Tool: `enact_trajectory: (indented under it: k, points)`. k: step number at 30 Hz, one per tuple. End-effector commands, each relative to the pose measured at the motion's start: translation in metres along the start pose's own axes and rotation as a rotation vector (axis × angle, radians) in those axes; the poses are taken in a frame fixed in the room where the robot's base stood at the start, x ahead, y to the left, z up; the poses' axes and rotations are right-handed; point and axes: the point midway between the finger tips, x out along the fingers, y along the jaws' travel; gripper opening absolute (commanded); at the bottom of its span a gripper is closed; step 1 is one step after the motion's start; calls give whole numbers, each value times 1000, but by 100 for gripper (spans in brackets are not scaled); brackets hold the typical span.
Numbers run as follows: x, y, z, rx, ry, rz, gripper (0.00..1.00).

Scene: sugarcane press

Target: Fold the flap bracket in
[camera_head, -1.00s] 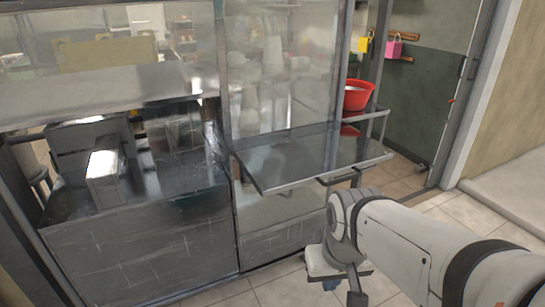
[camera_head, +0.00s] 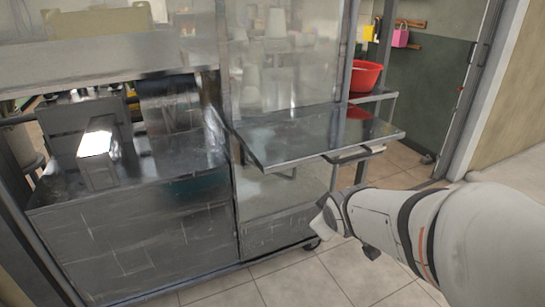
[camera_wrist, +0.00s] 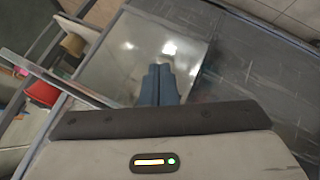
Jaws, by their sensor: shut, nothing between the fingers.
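The flap (camera_head: 310,135) is a shiny metal shelf standing out level from the front of the steel press cabinet. A dark bracket (camera_head: 356,154) shows under its front right edge, standing out from the cabinet side; most of it is hidden beneath the flap. In the head view my arm reaches in from the right, below the flap, and my gripper is hidden behind the wrist. In the wrist view my gripper (camera_wrist: 158,70) shows two blue fingers closed together, with nothing between them. They point toward a shiny metal panel (camera_wrist: 125,55). I see no contact with the bracket.
A red bowl (camera_head: 366,74) stands on a side shelf behind the flap. Yellow and pink padlocks (camera_head: 400,38) hang beyond it. A metal block (camera_head: 97,158) sits in the cabinet's left opening. Tiled floor (camera_head: 305,280) lies clear in front.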

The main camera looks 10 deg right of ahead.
Motion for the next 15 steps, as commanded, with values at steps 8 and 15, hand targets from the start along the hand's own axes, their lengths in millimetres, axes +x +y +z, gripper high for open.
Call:
enact_trajectory:
  k: [8,15]
  points:
    - [82,8,-26,-551,387,302,0]
    - [95,-3,-45,-851,618,517,0]
